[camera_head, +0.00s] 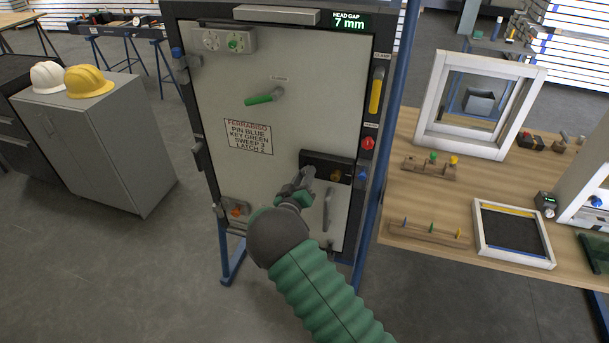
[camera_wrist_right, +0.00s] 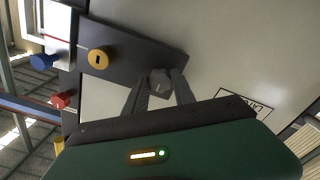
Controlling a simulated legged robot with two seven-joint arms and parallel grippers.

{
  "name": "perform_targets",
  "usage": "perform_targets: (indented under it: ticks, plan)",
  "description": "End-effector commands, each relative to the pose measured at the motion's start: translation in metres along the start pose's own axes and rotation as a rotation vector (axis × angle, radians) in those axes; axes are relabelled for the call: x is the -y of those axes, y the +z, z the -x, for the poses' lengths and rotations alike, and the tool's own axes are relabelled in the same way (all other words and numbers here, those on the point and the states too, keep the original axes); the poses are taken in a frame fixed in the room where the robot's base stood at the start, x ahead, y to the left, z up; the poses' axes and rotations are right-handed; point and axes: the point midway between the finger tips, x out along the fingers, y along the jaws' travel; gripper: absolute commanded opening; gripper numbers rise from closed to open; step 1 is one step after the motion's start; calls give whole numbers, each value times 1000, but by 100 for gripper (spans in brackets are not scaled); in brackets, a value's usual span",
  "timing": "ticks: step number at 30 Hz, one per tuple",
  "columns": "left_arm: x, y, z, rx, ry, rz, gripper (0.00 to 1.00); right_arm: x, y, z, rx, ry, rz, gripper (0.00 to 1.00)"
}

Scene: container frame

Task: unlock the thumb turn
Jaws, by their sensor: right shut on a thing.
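The thumb turn (camera_wrist_right: 160,78) is a small grey knob on the dark lock plate (camera_wrist_right: 130,38). In the wrist view it sits between the fingertips of my right gripper (camera_wrist_right: 158,88), which is shut on it. In the head view my right gripper (camera_head: 304,180) reaches the left part of the lock plate (camera_head: 328,158) and hides the thumb turn. A brass key cylinder (camera_head: 336,175) is right of the gripper; it also shows in the wrist view (camera_wrist_right: 98,59). My left gripper is not in view.
The pale door panel (camera_head: 220,95) carries a green lever (camera_head: 262,98), a sign (camera_head: 249,137) and a grey pull handle (camera_head: 327,208). A red knob (camera_head: 367,143) and blue knob (camera_head: 362,174) stick out at its right edge. A wooden bench (camera_head: 420,190) stands right.

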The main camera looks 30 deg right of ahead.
Motion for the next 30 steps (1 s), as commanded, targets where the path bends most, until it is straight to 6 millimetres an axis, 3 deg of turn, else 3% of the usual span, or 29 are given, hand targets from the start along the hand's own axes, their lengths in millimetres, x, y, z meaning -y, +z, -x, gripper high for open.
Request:
perform_targets:
  ticks: [13, 14, 18, 30]
  plan:
    - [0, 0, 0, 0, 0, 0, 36, 4, 5, 2, 10, -11, 14, 0]
    - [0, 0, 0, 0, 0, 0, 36, 4, 5, 2, 10, -11, 14, 34]
    - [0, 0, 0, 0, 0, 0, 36, 3, 4, 2, 7, -8, 12, 52]
    - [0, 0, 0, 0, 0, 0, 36, 1, 1, 9, 3, -3, 10, 53]
